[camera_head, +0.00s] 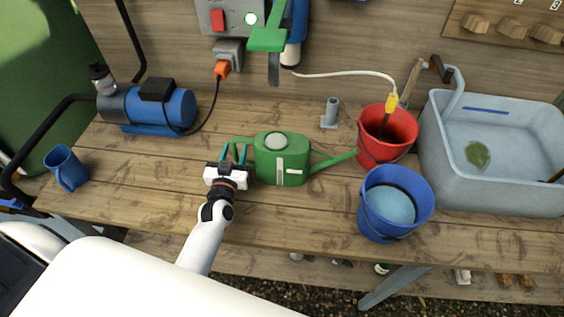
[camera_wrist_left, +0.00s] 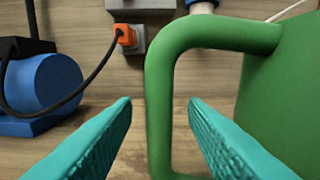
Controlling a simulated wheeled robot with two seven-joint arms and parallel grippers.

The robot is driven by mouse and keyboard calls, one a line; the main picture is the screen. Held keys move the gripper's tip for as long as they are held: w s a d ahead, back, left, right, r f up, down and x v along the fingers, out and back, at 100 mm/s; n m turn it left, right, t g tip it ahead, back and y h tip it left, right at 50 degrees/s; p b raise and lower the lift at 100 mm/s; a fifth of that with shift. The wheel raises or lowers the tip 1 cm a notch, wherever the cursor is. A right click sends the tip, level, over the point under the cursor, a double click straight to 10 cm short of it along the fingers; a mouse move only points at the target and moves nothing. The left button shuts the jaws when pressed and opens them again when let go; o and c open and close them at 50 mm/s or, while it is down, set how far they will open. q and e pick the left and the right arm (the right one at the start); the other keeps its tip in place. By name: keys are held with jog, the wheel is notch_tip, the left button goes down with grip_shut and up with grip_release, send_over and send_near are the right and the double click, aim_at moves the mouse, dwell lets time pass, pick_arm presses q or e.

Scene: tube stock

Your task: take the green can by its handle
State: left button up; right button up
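The green can (camera_head: 283,160) is a watering can that stands upright on the wooden workbench, its spout pointing right and its handle on the left. My left gripper (camera_head: 234,153) is at the handle side of the can. In the left wrist view the green handle (camera_wrist_left: 160,105) passes between the two teal fingers of my left gripper (camera_wrist_left: 160,112). The fingers are apart, with a visible gap on each side of the handle. The can's body fills the right side of that view. My right gripper is not in view.
A blue pump (camera_head: 160,107) stands behind left, with a cable to an orange plug (camera_head: 222,69). A blue mug (camera_head: 66,167) is at far left. A red bucket (camera_head: 387,137), a blue bucket (camera_head: 372,222) and a grey sink (camera_head: 446,180) stand to the right. Bench in front is clear.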

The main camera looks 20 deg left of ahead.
pick_arm(q)
jog(key=shift+x, duration=1.25)
jog(key=shift+s, duration=0.1)
jog(key=shift+f, duration=0.1)
grip_shut()
jog(key=shift+r, duration=0.25)
